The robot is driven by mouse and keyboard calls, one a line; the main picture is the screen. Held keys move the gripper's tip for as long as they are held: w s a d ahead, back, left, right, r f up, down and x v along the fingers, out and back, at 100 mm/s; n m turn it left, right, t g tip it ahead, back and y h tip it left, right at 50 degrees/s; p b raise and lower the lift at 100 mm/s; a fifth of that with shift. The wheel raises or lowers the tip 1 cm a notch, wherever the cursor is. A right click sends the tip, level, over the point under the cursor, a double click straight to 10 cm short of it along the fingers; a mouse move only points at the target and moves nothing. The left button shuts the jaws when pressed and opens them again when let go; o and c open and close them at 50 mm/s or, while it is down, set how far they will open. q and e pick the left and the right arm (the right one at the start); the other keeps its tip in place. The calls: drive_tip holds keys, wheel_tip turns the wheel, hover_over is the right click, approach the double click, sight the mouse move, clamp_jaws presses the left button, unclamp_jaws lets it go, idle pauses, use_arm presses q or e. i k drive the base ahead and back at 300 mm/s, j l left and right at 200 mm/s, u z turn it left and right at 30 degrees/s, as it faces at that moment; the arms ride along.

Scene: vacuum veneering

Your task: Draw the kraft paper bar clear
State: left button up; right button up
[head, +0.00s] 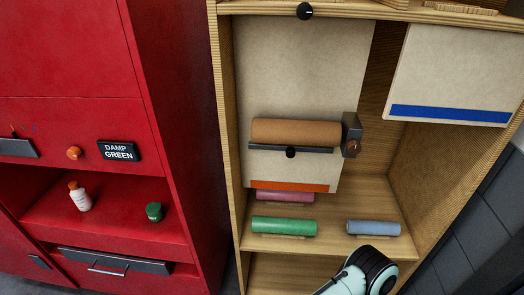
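A brown kraft paper roll (296,132) lies level against a beige panel (300,70) in the wooden cabinet. A dark grey bar (265,147) runs along just below the roll, with a round black knob (291,153) near its middle. A dark bracket (352,127) with a brown knob (353,147) stands at the roll's right end. Neither of my grippers shows. Only a pale, dark-edged rounded part of my own arm (365,275) shows at the bottom, below the roll and to its right.
Below, a pink roll (285,197), a green roll (284,226) and a blue-grey roll (373,228) lie on shelves. A blue-striped panel (455,75) hangs at right. The red cabinet (70,60) at left holds a white bottle (80,198) and a green-capped container (154,212).

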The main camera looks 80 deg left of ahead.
sight(290, 150)
drive_tip(key=u, duration=2.65)
